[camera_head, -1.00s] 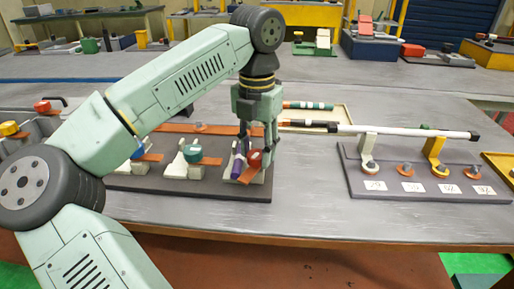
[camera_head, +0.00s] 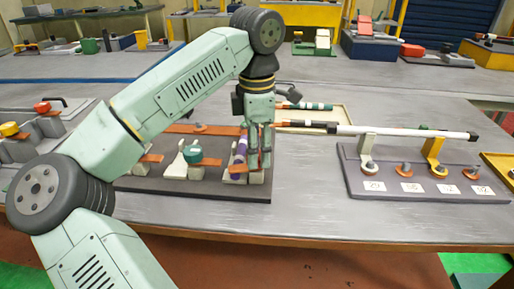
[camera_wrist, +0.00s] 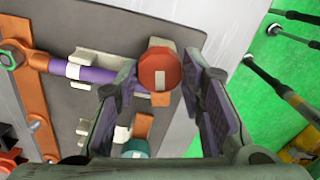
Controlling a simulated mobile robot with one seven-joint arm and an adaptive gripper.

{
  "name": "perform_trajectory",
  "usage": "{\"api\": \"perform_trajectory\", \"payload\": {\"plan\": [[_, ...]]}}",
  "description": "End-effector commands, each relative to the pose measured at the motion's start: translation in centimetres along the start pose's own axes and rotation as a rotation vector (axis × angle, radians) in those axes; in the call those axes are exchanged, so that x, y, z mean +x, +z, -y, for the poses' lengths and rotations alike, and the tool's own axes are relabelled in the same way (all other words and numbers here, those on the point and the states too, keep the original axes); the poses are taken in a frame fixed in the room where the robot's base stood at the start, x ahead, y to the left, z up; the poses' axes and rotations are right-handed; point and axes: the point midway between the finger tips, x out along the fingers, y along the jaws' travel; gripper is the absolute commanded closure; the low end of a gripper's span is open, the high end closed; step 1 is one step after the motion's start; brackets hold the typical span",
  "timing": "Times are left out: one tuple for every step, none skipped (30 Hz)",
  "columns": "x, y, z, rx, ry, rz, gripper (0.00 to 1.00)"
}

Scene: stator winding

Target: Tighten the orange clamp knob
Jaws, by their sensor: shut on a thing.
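The orange clamp knob (camera_wrist: 160,72), a red-orange round cap with a pale mark, sits between the two fingertips of my gripper (camera_wrist: 162,76) in the wrist view. My gripper is shut on it, one finger on each side. In the head view my gripper (camera_head: 259,165) points down at the right end of the dark fixture board (camera_head: 218,191), and its fingers mostly hide the knob. A purple rod (camera_wrist: 88,74) with a white band lies in the clamp just left of the knob in the wrist view; it also shows in the head view (camera_head: 241,151).
A teal knob (camera_head: 195,154) on a pale clamp stands left of my gripper. The front table strip (camera_head: 290,218) is clear.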

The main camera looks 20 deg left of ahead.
Motion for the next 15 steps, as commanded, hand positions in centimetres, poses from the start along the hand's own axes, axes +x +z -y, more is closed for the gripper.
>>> {"api": "perform_trajectory", "payload": {"plan": [[-0.39, -0.02, -0.17, 0.025, 0.010, 0.003, 0.92], [-0.39, -0.03, -0.17, 0.041, 0.010, 0.003, 0.92], [-0.39, -0.03, -0.18, 0.061, 0.010, 0.003, 0.92], [-0.39, -0.03, -0.18, 0.075, 0.010, 0.003, 0.92], [-0.39, -0.04, -0.19, 0.087, 0.010, 0.003, 0.92], [-0.39, -0.04, -0.19, 0.102, 0.010, 0.003, 0.92], [-0.38, -0.04, -0.20, 0.113, 0.010, 0.002, 0.92], [-0.38, -0.04, -0.20, 0.121, 0.011, 0.002, 0.92], [-0.38, -0.05, -0.21, 0.131, 0.011, 0.002, 0.92], [-0.38, -0.05, -0.21, 0.139, 0.011, 0.002, 0.92], [-0.38, -0.05, -0.22, 0.145, 0.011, 0.002, 0.92], [-0.37, -0.05, -0.22, 0.150, 0.011, 0.002, 0.92], [-0.37, -0.05, -0.22, 0.154, 0.011, 0.002, 0.92], [-0.36, -0.04, -0.22, 0.157, 0.011, 0.002, 0.92], [-0.35, -0.04, -0.22, 0.161, 0.011, 0.002, 0.92]]}}
